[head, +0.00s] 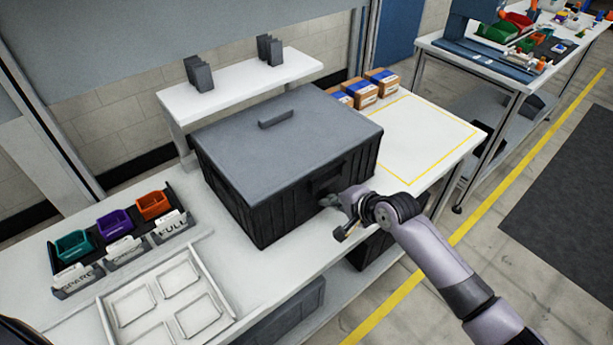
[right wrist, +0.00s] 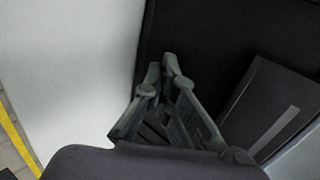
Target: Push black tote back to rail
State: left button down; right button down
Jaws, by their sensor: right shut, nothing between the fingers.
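The black tote (head: 287,150) stands upright on the white table, its grey lid on and a handle bar on top. Its front face, with a dark handle recess, is towards me. My right gripper (head: 328,201) is shut and empty, its fingertips at the lower front face near the right corner. I cannot tell whether they touch it. In the right wrist view the closed fingers (right wrist: 170,66) point at the dark tote wall (right wrist: 225,35). No rail is clearly visible; a raised white shelf (head: 245,85) stands behind the tote. My left gripper is not in view.
Left of the tote are small coloured bins (head: 115,222) with label cards and a white tray (head: 170,300). To the right, a yellow-outlined area (head: 415,140) is clear, with several cardboard boxes (head: 363,92) behind it. Dark bookend-like blocks (head: 270,50) stand on the shelf.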

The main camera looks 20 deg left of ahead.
jog(key=shift+w+a+b, duration=0.45)
jog(key=shift+w+a, duration=0.1)
jog(key=shift+a, duration=0.25)
jog(key=shift+w+a+b, duration=0.5)
jog(key=shift+w+a, duration=0.05)
jog(key=shift+a, duration=0.2)
jog(key=shift+w+a+b, duration=0.45)
jog(key=shift+w+a, duration=0.1)
jog(key=shift+a, duration=0.25)
jog(key=shift+d+r+p, duration=0.1)
jog(key=shift+r+p, duration=0.05)
jog(key=shift+p, duration=0.3)
jog(key=s+d+p, duration=0.1)
jog(key=p, duration=0.1)
jog(key=s+d+p, duration=0.1)
jog(key=d+p, duration=0.1)
jog(key=shift+s+d+r, duration=0.1)
jog(key=shift+s+d, duration=0.05)
jog(key=shift+s, duration=0.1)
jog(key=shift+s+d+p, duration=0.5)
jog(key=shift+d+p, duration=0.2)
jog(key=shift+p, duration=0.15)
jog(key=shift+f, duration=0.25)
jog(key=shift+d, duration=0.1)
